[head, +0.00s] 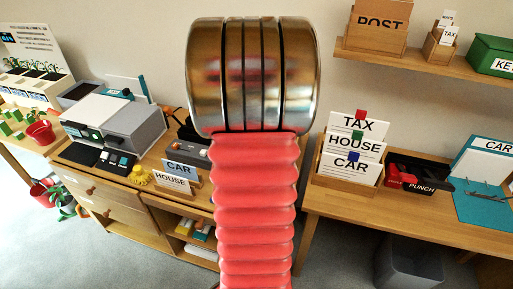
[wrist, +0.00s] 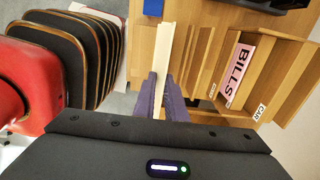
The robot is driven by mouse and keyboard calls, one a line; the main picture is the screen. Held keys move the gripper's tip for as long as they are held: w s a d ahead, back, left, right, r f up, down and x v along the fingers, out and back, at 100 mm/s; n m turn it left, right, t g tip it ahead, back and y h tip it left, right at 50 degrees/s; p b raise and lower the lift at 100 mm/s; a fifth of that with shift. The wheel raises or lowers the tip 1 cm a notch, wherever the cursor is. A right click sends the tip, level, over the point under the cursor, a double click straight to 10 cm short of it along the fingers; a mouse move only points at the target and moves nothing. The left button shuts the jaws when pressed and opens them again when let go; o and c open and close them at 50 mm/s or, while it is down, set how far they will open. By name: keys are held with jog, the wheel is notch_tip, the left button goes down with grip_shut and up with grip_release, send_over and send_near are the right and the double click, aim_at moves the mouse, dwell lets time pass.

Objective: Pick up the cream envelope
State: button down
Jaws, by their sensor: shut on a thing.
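The cream envelope (wrist: 165,50) shows in the wrist view as a narrow, pale, edge-on strip, upper middle. My gripper (wrist: 168,95) has its two purple fingers closed on the strip's near end, one on each side. The strip runs away from the fingers toward the top of the picture. Its broad face is not visible. In the head view my own arm fills the middle, and neither my gripper nor the envelope can be made out there.
In the wrist view a wooden sorter with a pink BILLS card (wrist: 237,75) stands close to the right of the envelope. A blue item (wrist: 153,8) is at the top. In the head view a card holder (head: 350,160) and a black punch (head: 425,172) stand on the right desk.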

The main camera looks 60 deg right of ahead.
jog(key=s+a, duration=0.1)
jog(key=a, duration=0.9)
jog(key=shift+s+a, duration=0.35)
jog(key=shift+w, duration=0.1)
